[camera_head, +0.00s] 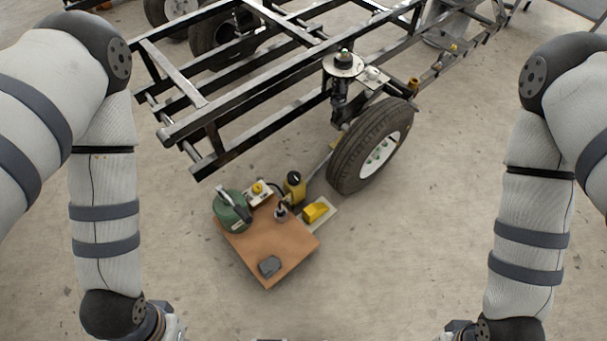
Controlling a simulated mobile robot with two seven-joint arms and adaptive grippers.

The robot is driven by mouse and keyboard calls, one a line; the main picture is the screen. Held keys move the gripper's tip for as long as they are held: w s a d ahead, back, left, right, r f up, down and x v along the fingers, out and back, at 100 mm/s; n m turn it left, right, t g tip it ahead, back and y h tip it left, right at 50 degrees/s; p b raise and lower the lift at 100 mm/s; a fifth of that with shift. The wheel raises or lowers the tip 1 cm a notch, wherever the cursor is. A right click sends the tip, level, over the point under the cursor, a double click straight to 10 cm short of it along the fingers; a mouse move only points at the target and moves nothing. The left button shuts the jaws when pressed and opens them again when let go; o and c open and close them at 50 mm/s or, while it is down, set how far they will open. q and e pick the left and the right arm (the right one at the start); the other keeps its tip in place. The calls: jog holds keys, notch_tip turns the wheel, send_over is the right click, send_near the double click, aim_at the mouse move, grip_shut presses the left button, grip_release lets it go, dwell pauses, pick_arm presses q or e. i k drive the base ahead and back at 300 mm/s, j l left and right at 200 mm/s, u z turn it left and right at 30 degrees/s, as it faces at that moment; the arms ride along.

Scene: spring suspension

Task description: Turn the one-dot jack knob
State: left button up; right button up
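A small pale box with a yellow knob (258,188) sits at the back edge of a brown board. A yellow cylinder with a black top (294,186), which looks like a jack, stands just right of it. A small round grey fitting with a dark stem (281,213) is at the board's back right edge. No dot marks can be made out on any of these, so I cannot tell which is the one-dot knob. My arms hang at the left and right, well apart from these things. Both wrists reach the bottom edge, and the gripper fingers are out of frame.
Behind stand a black metal frame (255,130) and a wheel (372,145). The floor around the board is clear.

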aim_at(293, 177)
jog(key=i+l+z, duration=0.2)
jog(key=i+l, duration=0.7)
